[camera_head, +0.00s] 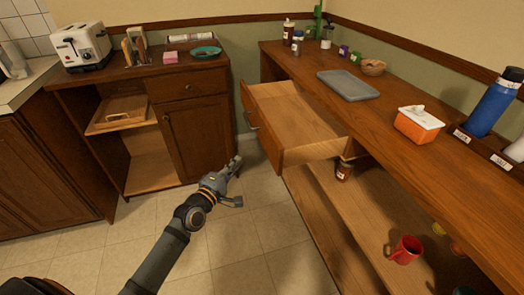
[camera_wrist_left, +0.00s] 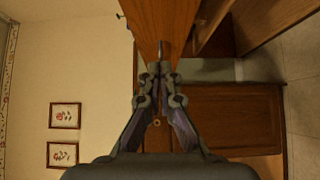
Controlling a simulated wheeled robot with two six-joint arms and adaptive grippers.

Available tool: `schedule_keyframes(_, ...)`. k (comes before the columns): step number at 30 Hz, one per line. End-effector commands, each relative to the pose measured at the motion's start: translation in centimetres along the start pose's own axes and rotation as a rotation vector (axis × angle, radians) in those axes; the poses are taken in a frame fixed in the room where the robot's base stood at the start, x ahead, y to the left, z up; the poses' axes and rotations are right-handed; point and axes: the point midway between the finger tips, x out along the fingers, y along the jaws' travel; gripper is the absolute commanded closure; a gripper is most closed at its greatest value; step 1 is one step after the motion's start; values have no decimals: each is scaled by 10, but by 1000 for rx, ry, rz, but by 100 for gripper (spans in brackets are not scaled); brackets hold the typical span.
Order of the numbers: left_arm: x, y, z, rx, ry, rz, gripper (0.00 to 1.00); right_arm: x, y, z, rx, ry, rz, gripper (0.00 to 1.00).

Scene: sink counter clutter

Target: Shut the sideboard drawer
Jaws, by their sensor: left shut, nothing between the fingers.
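The sideboard drawer (camera_head: 300,112) is pulled out and looks empty, with its wooden front (camera_head: 262,135) facing left and a dark handle (camera_head: 250,118) on it. The sideboard (camera_head: 420,125) runs along the right wall. My left gripper (camera_head: 234,163) is shut and empty, in front of the drawer front and lower in the picture, apart from it. In the left wrist view, the shut fingertips (camera_wrist_left: 160,82) point toward a wooden part at the top, likely the drawer; contact is not clear there. My right gripper is not in view.
A grey tray (camera_head: 347,85), orange container (camera_head: 418,124) and blue bottle (camera_head: 492,105) stand on the sideboard top. A jar (camera_head: 344,170) and red mug (camera_head: 405,250) are on its lower shelf. Another cabinet (camera_head: 195,135) stands behind my gripper. The tiled floor (camera_head: 240,235) is clear.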

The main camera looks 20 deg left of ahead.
Motion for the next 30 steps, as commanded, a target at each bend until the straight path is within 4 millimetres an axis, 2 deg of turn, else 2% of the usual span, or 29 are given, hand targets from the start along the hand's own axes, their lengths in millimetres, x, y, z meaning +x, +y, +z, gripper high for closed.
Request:
schedule_keyframes(8, 61, -2, 1, -3, 0, 4, 100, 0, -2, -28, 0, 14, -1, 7)
schedule_keyframes(12, 89, -2, 2, -3, -1, 2, 100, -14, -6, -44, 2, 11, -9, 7)
schedule_keyframes(19, 108, -1, 25, -1, 0, 0, 100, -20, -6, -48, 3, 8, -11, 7)
schedule_keyframes(30, 112, -1, 29, 2, 0, -1, 100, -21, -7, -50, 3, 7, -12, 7)
